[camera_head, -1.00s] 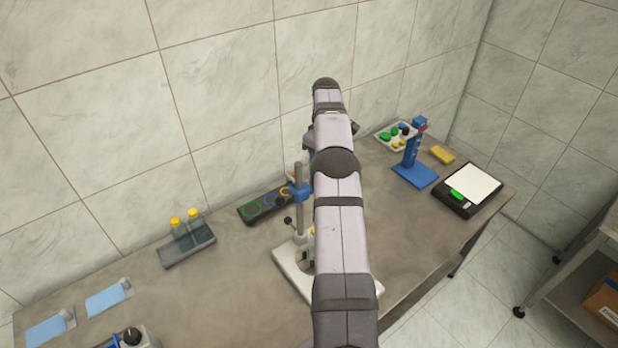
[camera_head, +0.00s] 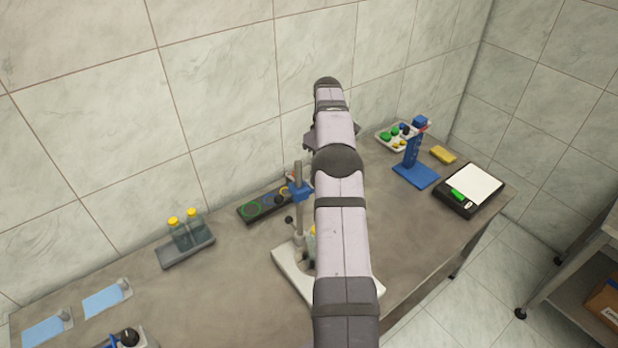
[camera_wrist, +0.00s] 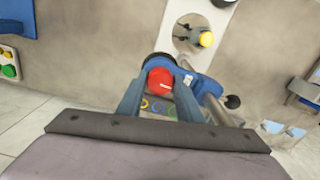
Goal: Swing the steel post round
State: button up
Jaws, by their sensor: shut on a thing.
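The steel post (camera_head: 299,220) stands upright on a white base (camera_head: 288,264), partly hidden behind my arm in the head view. A blue head (camera_head: 299,190) sits on its upper part. In the wrist view the post (camera_wrist: 216,109) runs slanting beside the blue head (camera_wrist: 188,72), with a black knob (camera_wrist: 232,101) near it. My gripper (camera_wrist: 160,84) has its two fingers closed on a round red knob (camera_wrist: 159,76) with a white mark, at the blue head. My arm hides the gripper in the head view. A yellow-capped item (camera_wrist: 206,39) is in a dark holder over the base.
A black tray with coloured rings (camera_head: 252,208) lies behind the post. A rack with yellow-capped bottles (camera_head: 187,246) stands left. A blue stand (camera_head: 414,165), a scale (camera_head: 470,190) and a white parts tray (camera_head: 394,137) are right. The tiled wall is close behind.

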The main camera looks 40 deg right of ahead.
jog(key=shift+s+a+m+b, duration=0.2)
jog(key=shift+s+m+b, duration=0.75)
jog(key=shift+m, duration=0.15)
jog(key=shift+s+a+m+b, duration=0.25)
jog(key=shift+s+m+b, duration=0.4)
jog(key=shift+m+b, duration=0.35)
jog(key=shift+s+a+m, duration=0.2)
jog(key=shift+s+m, duration=0.15)
jog(key=shift+m, duration=0.15)
jog(key=shift+s+a+m+b, duration=0.4)
jog(key=shift+s+m+b, duration=0.1)
jog(key=shift+m, duration=0.3)
jog(key=shift+s+a+m+b, duration=0.35)
jog(key=shift+s+m, duration=0.1)
jog(key=shift+m, duration=0.35)
